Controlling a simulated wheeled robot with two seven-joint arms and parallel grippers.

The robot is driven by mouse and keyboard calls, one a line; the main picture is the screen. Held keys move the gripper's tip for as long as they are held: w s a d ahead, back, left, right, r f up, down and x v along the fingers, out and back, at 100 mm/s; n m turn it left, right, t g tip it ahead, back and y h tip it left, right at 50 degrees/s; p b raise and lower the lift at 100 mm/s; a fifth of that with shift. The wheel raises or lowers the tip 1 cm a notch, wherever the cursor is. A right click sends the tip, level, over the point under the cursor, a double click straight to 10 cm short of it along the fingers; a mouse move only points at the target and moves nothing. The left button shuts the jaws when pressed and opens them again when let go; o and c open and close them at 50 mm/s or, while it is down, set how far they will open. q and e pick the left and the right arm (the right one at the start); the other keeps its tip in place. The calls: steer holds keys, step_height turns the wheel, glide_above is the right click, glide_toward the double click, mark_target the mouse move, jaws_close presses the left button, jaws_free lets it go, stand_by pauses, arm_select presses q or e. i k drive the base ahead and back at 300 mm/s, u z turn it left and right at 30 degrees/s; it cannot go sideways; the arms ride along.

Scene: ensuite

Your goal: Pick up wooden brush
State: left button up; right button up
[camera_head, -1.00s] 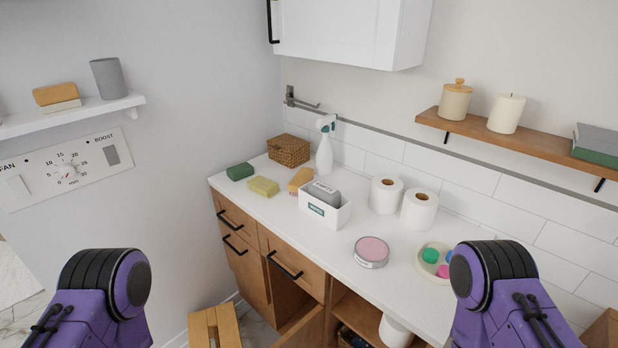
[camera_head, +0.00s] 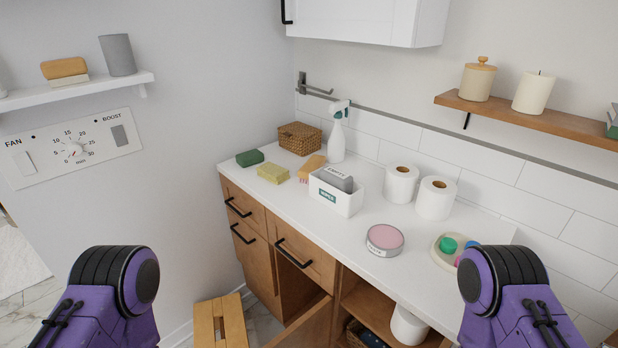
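A wooden brush (camera_head: 312,168) with a tan wooden back and pinkish bristles lies on the white counter, left of a white box (camera_head: 340,200). The box partly hides it. Another tan-topped block with a pale underside (camera_head: 64,70), possibly also a brush, sits on the white wall shelf at left. Only purple and black parts of my two arms show at the lower left and lower right. Both grippers are out of view, and nothing of mine is seen touching the brush.
A yellow sponge (camera_head: 272,173), green block (camera_head: 249,158), wicker basket (camera_head: 299,138) and spray bottle (camera_head: 337,140) surround the brush. Toilet rolls (camera_head: 435,199) and a pink-topped tin (camera_head: 384,240) stand to the right.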

mark_target(315, 162)
steer(key=u, duration=2.6)
steer(key=k, duration=0.65)
steer(key=z, duration=1.3)
steer(key=i, duration=1)
